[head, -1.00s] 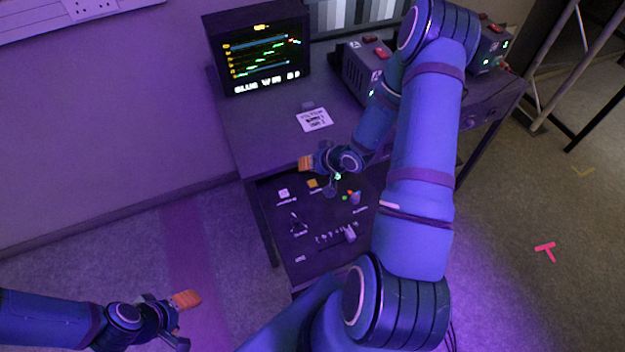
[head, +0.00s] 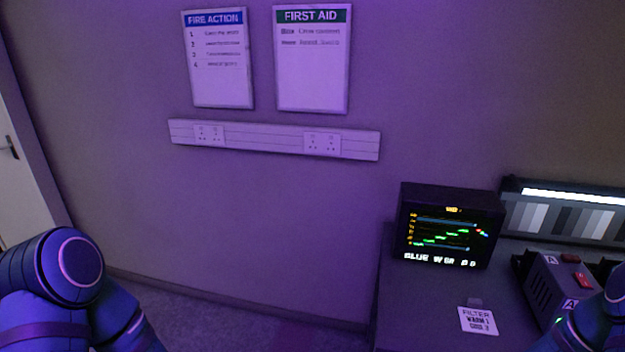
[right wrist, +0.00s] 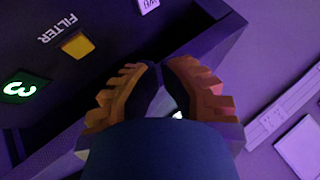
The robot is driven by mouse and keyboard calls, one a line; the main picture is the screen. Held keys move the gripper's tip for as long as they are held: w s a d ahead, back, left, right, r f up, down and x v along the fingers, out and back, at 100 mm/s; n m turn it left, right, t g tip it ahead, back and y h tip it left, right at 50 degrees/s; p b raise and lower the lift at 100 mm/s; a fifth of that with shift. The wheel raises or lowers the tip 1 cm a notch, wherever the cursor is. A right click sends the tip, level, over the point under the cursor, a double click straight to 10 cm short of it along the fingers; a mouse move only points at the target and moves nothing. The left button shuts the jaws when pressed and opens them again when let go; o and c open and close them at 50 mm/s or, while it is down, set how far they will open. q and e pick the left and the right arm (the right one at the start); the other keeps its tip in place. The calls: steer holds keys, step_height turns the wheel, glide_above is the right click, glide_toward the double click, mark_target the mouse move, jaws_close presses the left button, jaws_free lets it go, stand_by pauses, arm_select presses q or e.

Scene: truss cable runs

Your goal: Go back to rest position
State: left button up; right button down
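My right gripper (right wrist: 160,85) shows in the right wrist view, with orange ridged fingers close together. It looks shut, and nothing is visible between the fingertips. It is near a dark panel (right wrist: 115,20) that carries a FILTER label, a yellow square (right wrist: 77,46) and a green lit 3 (right wrist: 19,89). Whether it touches the panel cannot be told. In the head view, part of my left arm shows at the lower left and a bit of my right arm at the lower right. Both grippers are outside the head view.
A desk (head: 418,309) at the right bears a monitor (head: 450,228), a FILTER card (head: 478,320) and a grey box with a red switch (head: 552,287). A socket rail (head: 270,140) and two notices are on the wall. A door (head: 22,185) stands at the far left.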

steer(key=s+a+n+g, duration=0.1)
steer(key=s+a, duration=0.3)
steer(key=a, duration=0.4)
steer(key=s+a+f+n+g, duration=0.1)
steer(key=s+a+g, duration=0.2)
steer(key=a, duration=0.5)
steer(key=s+a+n+g, duration=0.1)
steer(key=s+a+g, duration=0.1)
steer(key=s+a, duration=0.2)
steer(key=a, duration=0.3)
steer(key=shift+s+a+f+y, duration=0.2)
steer(key=shift+s+a+y, duration=0.1)
steer(key=shift+a, duration=0.1)
steer(key=shift+d, duration=0.1)
